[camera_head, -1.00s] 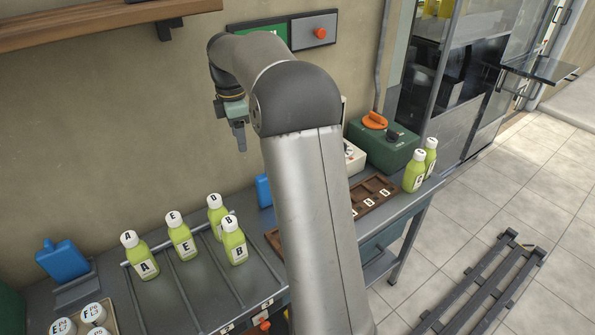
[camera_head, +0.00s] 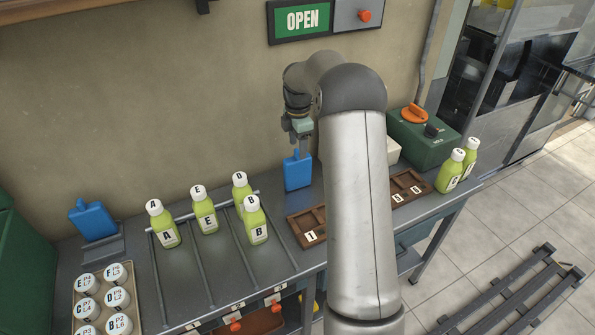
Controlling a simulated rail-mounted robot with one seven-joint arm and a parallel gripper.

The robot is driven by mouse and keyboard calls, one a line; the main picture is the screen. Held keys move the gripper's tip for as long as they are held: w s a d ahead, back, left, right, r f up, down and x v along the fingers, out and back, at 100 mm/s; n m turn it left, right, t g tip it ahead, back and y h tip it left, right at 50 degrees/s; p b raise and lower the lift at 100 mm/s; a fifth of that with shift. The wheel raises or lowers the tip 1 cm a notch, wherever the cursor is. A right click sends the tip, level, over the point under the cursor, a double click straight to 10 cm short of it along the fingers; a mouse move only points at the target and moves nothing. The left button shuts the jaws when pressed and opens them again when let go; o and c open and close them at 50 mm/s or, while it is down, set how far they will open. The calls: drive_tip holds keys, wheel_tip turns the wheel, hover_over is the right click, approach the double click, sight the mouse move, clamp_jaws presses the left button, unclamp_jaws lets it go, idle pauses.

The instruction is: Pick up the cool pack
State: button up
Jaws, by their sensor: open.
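A blue cool pack (camera_head: 297,174) stands upright on the grey counter near the wall, just left of my arm. My gripper (camera_head: 299,146) points down right above it, with its fingertips at or close to the pack's top. Whether the fingers touch the pack cannot be told from this view. The gripper is open. A second blue pack (camera_head: 93,220) leans on a grey stand (camera_head: 99,249) at the counter's left end.
Green bottles (camera_head: 163,226) stand in rail lanes left of the gripper. A brown numbered tray (camera_head: 305,228) lies in front of the pack, partly hidden by my arm. A green machine (camera_head: 424,142) and two bottles (camera_head: 449,172) are at right. A tray of lidded cups (camera_head: 134,299) is at front left.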

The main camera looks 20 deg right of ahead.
sight(297, 169)
drive_tip(key=shift+s+a+f+p, duration=0.1)
drive_tip(key=shift+f+p, duration=0.25)
drive_tip(key=shift+f, duration=1)
drive_tip(key=shift+s+f+p, duration=0.1)
drive_tip(key=shift+f+p, duration=0.2)
drive_tip(key=shift+f, duration=1.05)
drive_tip(key=shift+w, duration=0.1)
clamp_jaws()
